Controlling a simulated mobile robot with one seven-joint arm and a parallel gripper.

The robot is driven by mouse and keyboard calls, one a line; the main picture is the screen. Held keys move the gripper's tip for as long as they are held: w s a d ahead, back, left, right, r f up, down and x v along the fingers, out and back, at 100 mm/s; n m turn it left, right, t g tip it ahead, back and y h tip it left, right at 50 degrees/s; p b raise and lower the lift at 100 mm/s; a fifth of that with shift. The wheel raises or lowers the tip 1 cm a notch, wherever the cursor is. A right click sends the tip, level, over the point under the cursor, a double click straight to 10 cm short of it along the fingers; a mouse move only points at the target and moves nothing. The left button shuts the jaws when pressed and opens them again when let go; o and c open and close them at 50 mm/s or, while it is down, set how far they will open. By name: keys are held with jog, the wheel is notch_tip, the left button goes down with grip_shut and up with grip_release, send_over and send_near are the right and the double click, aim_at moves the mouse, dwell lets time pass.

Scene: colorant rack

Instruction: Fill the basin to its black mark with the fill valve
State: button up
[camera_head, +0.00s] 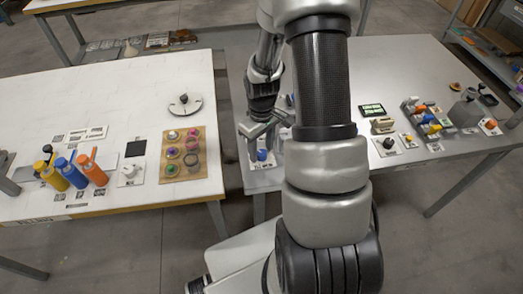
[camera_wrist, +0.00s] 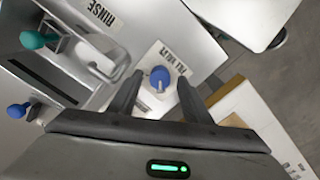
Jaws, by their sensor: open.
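The fill valve is a blue knob (camera_wrist: 160,77) on a white plate, with an upside-down label that appears to read fill valve. It also shows in the head view as a small blue knob (camera_head: 262,155) at the left end of the right-hand table. My gripper (camera_wrist: 158,84) is open, its two fingers on either side of the knob in the picture. I cannot tell whether they touch it. The water level cannot be made out.
My arm hides the table's middle in the head view. A gap separates it from the white table (camera_head: 120,75) at left.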

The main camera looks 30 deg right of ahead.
jog(key=shift+f, duration=0.45)
jog(key=shift+c, duration=0.3)
jog(key=c, duration=1)
jog(key=m+b, duration=0.1)
jog(key=m, duration=0.1)
jog(key=shift+f+m, duration=0.1)
jog(key=shift+m, duration=0.9)
jog(key=o, duration=1.1)
jog(key=shift+c, duration=0.2)
jog(key=shift+r, duration=0.2)
